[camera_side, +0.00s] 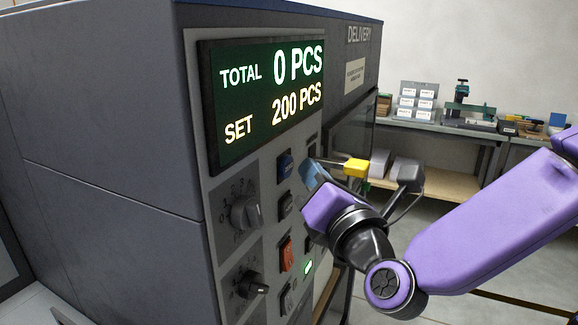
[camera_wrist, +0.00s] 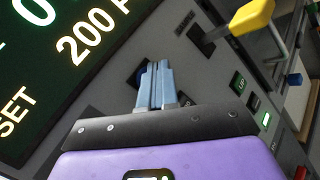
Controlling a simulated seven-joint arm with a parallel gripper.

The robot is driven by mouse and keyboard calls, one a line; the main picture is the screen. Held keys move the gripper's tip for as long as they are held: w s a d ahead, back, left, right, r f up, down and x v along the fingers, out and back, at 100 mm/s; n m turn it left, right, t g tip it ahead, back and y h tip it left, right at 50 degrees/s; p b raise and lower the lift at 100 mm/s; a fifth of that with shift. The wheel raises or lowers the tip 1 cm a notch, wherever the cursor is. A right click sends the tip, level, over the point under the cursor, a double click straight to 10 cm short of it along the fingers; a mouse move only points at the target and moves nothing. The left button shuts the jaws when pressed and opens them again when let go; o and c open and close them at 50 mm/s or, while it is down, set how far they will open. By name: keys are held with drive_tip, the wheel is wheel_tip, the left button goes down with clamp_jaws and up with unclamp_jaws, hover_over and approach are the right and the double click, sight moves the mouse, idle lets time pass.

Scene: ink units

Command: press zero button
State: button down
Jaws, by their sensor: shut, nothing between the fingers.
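The control panel (camera_side: 224,191) has a display (camera_side: 262,95) reading TOTAL 0 PCS and SET 200 PCS. A blue button (camera_side: 285,166) sits just below the display; I cannot read its label, so I cannot tell for sure whether it is the zero button. In the wrist view a dark blue button (camera_wrist: 139,76) is partly hidden behind the fingers. My gripper (camera_side: 306,168) is shut and empty, its blue-grey fingers pointing at the panel just right of the blue button. In the wrist view the fingertips (camera_wrist: 156,64) overlap that button; I cannot tell whether they touch it.
A yellow-handled lever (camera_side: 356,168) sticks out close to my fingers, and also shows in the wrist view (camera_wrist: 252,18). Below are a black knob (camera_side: 244,212), a lower knob (camera_side: 250,286), a red switch (camera_side: 287,253) and a lit green lamp (camera_side: 308,267). A workbench (camera_side: 440,127) stands behind.

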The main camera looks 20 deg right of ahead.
drive_tip(key=shift+s+d, duration=1.75)
drive_tip(key=shift+s, duration=0.05)
